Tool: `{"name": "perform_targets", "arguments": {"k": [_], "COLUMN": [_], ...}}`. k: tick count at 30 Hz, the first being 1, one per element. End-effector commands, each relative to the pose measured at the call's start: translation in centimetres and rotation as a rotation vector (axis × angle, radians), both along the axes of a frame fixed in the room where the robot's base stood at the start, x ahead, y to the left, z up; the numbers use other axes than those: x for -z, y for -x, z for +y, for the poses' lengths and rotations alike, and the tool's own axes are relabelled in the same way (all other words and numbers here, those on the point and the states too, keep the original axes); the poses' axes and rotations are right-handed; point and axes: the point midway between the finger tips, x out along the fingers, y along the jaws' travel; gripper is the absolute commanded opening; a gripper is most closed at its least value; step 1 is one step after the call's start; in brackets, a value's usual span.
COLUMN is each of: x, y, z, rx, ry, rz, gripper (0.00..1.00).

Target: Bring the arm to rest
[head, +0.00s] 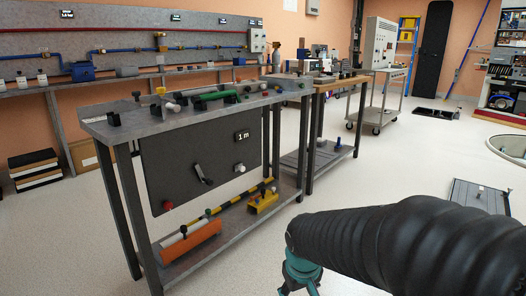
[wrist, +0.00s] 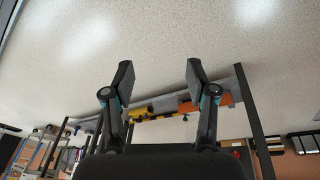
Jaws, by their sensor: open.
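My gripper (wrist: 159,80) shows in the wrist view with its two dark fingers spread wide apart. Nothing is between them. Pale floor lies behind the fingertips, and the wrist view appears upside down. In the head view my arm, in a black ribbed sleeve, reaches in from the lower right, in front of the bench. The gripper's fingers do not show there.
A grey metal bench (head: 95,126) stands at left centre with small parts on top. Its lower shelf holds an orange block (head: 192,242) and a yellow bracket (head: 263,202). A wheeled cart (head: 375,115) stands behind. A floor plate (head: 470,196) lies at right. Open floor surrounds the bench.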

Motion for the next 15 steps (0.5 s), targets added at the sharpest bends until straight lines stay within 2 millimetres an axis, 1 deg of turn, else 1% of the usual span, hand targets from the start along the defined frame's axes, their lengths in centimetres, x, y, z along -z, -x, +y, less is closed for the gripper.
{"name": "perform_targets", "arguments": {"k": [1, 6, 9, 12, 15], "x": [-1.7, -5.1, -6.9, -8.8, -10.8], "y": [1.7, 7.0, 9.6, 11.6, 13.0], "z": [-0.9, -3.0, -4.0, -4.8, -5.6], "rx": [0.032, 0.125, 0.168, 0.204, 0.234], "ry": [-0.009, -0.042, -0.063, -0.086, -0.107], "rz": [0.007, 0.033, 0.021, -0.016, -0.077], "gripper": [0.57, 0.57, 0.57, 0.57, 0.57]}}
